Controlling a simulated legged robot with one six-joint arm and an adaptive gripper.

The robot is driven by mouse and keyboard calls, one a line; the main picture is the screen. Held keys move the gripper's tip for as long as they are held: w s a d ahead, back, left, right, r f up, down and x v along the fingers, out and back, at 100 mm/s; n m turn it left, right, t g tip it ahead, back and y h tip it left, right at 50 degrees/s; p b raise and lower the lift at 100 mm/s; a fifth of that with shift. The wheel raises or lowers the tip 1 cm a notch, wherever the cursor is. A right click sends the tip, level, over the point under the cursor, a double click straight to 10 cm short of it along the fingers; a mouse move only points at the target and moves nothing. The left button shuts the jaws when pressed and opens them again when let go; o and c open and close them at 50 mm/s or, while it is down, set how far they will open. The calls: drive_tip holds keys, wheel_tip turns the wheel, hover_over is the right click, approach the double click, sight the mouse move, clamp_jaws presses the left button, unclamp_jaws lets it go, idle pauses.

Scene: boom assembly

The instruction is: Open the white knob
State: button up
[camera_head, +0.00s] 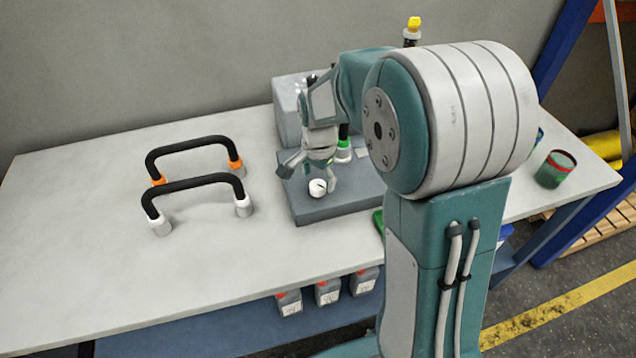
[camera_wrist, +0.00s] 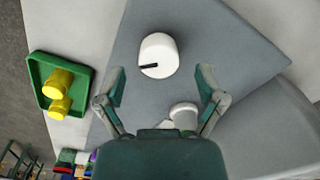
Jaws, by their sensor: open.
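The white knob (camera_head: 318,188) is a short white cylinder with a dark pointer mark. It stands on a grey base plate (camera_head: 300,212) on the table. In the wrist view the knob (camera_wrist: 158,56) is ahead of the fingertips, with its dark mark pointing left. My gripper (camera_wrist: 162,88) is open and empty, its two fingers spread to either side below the knob in that view. In the head view my gripper (camera_head: 308,170) is close beside the knob, and part of it is hidden by my own arm. I see no contact with the knob.
Two black handles, one with orange ends (camera_head: 190,147) and one with white ends (camera_head: 192,184), stand left on the table. A grey box (camera_head: 287,112) is behind the plate. A green tray (camera_wrist: 50,66) holds yellow parts. A green-red can (camera_head: 555,170) stands right. The far left table is clear.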

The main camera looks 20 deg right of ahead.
drive_tip(key=shift+f, duration=1.1)
drive_tip(key=c, duration=1.2)
drive_tip(key=shift+o, duration=0.2)
drive_tip(key=shift+n, duration=0.4)
drive_tip(key=n, duration=0.3)
drive_tip(key=shift+n, duration=0.3)
drive_tip(key=shift+a+n, duration=0.1)
drive_tip(key=shift+n, duration=1.7)
